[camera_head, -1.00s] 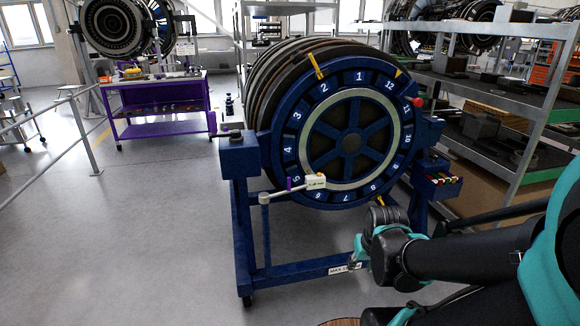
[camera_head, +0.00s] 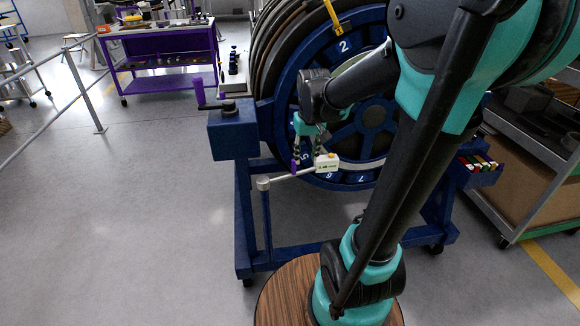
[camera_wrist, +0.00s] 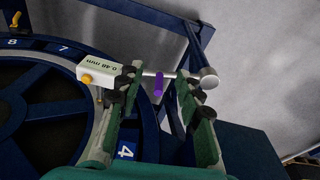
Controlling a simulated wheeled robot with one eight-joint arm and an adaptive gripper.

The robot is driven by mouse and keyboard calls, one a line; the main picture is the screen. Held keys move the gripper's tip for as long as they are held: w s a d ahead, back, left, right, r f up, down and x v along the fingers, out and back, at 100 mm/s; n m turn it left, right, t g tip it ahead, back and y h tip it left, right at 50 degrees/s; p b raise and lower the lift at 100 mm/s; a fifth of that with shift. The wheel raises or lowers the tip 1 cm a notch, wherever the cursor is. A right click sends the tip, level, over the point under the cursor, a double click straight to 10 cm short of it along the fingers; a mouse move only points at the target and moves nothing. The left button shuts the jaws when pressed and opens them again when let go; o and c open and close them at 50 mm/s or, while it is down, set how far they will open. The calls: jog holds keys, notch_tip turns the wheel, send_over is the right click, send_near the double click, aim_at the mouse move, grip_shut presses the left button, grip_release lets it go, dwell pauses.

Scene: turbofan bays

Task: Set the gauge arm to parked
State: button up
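The gauge arm is a pale bar (camera_head: 287,177) on a pivot post (camera_head: 263,184), reaching right across the lower front of the blue numbered ring. A cream gauge box (camera_head: 327,162) with a yellow button sits at its free end. A purple peg (camera_head: 295,166) stands on the bar. In the wrist view the box (camera_wrist: 100,70), bar (camera_wrist: 172,74), and peg (camera_wrist: 158,84) show clearly. My gripper (camera_head: 308,152) is open and points down at the bar. In the wrist view its fingers (camera_wrist: 157,85) lie either side of the peg, with clear gaps; contact is not visible.
The blue engine stand (camera_head: 233,135) carries a purple-handled crank (camera_head: 198,92) at its left. A shelf rack (camera_head: 535,150) and small bin of coloured items (camera_head: 478,165) are at right. A purple bench (camera_head: 160,55) stands behind. Floor at left is clear up to a railing.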

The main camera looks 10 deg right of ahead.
notch_tip(320, 180, up, 6)
jog(key=n+g, duration=0.1)
jog(key=g, duration=0.1)
send_over(294, 173)
jog(key=w, duration=0.1)
notch_tip(294, 173, down, 17)
jog(key=shift+f, duration=0.1)
grip_shut()
dwell(0.3)
